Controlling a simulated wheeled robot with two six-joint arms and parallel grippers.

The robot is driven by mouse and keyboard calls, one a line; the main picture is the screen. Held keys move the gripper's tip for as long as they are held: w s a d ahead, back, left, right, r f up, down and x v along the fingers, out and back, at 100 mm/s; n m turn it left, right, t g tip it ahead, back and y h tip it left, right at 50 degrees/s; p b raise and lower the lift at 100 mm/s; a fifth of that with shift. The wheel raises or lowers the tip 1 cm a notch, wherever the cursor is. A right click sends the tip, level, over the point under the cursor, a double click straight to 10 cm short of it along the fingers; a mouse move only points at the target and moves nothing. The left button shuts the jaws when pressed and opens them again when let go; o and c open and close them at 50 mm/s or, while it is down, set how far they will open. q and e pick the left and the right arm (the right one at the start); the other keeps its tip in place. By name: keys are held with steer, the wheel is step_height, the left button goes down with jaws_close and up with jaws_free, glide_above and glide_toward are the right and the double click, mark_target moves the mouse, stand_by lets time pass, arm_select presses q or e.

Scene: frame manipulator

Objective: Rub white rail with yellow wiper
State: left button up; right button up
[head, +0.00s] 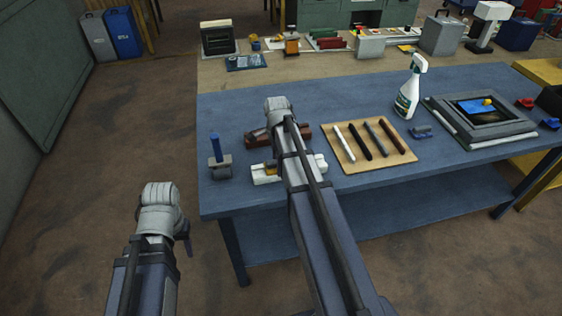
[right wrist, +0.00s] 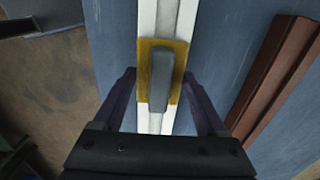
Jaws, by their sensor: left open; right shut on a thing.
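The white rail (head: 316,164) lies on the blue table near its front-left edge; my right arm hides its middle in the head view. In the right wrist view the rail (right wrist: 146,18) runs up the picture with a grey strip along it. The yellow wiper (right wrist: 146,66), a yellow pad with a grey handle, lies over the rail and appears to touch it. Its yellow edge shows beside my arm in the head view (head: 270,169).
A board (head: 352,166) with several sticks, a spray bottle (head: 410,88) and a grey frame (head: 490,132) are to the right. The table's back left is clear.

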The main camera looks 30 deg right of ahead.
mark_target(268, 162)
steer(key=shift+w+a, duration=0.25)
steer(key=shift+a, duration=0.5)
steer(key=shift+w+a, duration=0.2)
steer(key=shift+a, duration=0.5)
steer(key=shift+w+a, duration=0.15)
steer(key=shift+a, duration=0.7)
steer(key=shift+w+a, duration=0.15)
steer(key=shift+a, duration=0.65)
steer(key=shift+w+r+p, duration=0.15)
steer(key=shift+r+p, duration=0.45)
steer(key=shift+p, duration=0.1)
step_height(268, 162, up, 5)
steer(key=p, duration=0.4)
steer(key=shift+f, duration=0.2)
steer(key=shift+p, duration=0.3)
